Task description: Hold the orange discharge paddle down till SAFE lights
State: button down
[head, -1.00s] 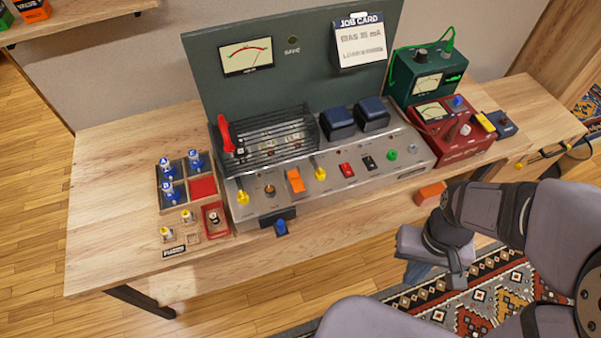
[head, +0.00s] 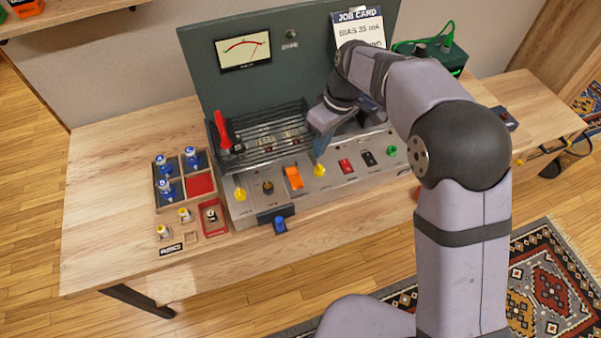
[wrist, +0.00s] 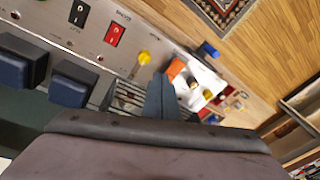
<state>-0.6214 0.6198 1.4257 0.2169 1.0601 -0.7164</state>
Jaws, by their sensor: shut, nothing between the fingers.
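The orange discharge paddle (head: 293,178) sits on the front panel of the grey amp chassis (head: 330,186), between a dark knob and a yellow-capped control. The SAFE lamp (head: 291,34) on the green back panel looks dark. My gripper (head: 318,154) is over the chassis, just right of and behind the paddle, near the yellow control (head: 320,170). In the wrist view my shut, empty fingers (wrist: 160,98) point toward the paddle (wrist: 175,68), and their tips appear close to it. I cannot tell whether they touch.
The meter (head: 243,48) needle stands around mid-scale. A black grille (head: 262,134) with a red-handled tool (head: 222,130) is left of my gripper. Red (head: 346,166) and black switches lie right. My arm hides the transformers and red box.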

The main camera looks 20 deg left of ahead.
jog(key=r+n, duration=0.1)
jog(key=n, duration=0.3)
jog(key=s+a+r+n+g, duration=0.1)
jog(key=r+n, duration=0.1)
jog(key=n, duration=0.2)
jog(key=s+r+n, duration=0.1)
jog(key=r+n, duration=0.1)
jog(key=n, duration=0.2)
jog(key=shift+s+a+r+n+g, duration=0.1)
jog(key=shift+a+r+n+g, duration=0.1)
jog(key=shift+n+g, duration=0.15)
jog(key=shift+f, duration=0.1)
jog(key=p, duration=0.4)
send_over(297, 183)
jog(key=f, duration=1.2)
jog(key=shift+w+d, duration=0.3)
jog(key=shift+d, duration=0.1)
jog(key=shift+f+p, duration=0.35)
jog(key=shift+f, duration=0.4)
